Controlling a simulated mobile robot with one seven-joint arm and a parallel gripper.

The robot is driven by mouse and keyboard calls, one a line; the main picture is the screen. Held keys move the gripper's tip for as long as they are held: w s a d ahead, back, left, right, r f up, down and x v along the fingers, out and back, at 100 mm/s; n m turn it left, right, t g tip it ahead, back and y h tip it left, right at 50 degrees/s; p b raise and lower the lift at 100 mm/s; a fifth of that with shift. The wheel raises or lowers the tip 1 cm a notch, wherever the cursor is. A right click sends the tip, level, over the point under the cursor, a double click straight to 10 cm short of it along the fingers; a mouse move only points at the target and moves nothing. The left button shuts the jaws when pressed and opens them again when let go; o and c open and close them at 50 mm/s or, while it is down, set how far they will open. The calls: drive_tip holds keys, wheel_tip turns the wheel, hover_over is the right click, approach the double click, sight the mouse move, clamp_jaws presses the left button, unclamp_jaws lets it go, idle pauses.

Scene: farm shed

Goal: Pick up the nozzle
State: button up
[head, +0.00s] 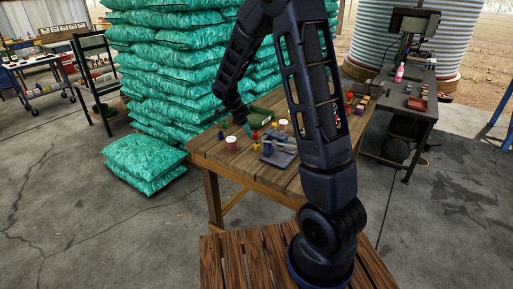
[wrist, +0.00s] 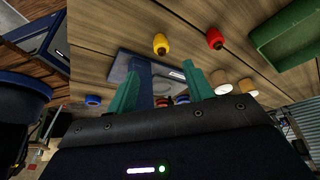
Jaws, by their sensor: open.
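No single thing is clearly the nozzle. Small knob-like pieces stand on the wooden table (head: 215,158). In the wrist view a yellow piece (wrist: 160,44) and a red piece (wrist: 214,38), both with darker ends, lie beyond my fingertips, apart from them. A small blue piece (wrist: 93,99) is left of my fingers, and red and blue pieces show partly between them. My gripper (wrist: 160,84) is open, its teal fingers apart with nothing held.
A blue-grey flat fixture (head: 280,158) and a green tray (head: 262,118) are close by. Cups (head: 231,143) stand near the gripper. Stacked teal sacks (head: 170,70) rise behind the table. A dark bench (head: 408,105) is at right. The table's front left is clear.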

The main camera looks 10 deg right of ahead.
sight(257, 143)
drive_tip(key=x, duration=0.9)
drive_tip(key=shift+w+d+f, duration=0.15)
drive_tip(key=shift+d+f, duration=0.05)
drive_tip(key=shift+d, duration=0.1)
drive_tip(key=shift+c, duration=0.4)
drive_tip(key=c, duration=1)
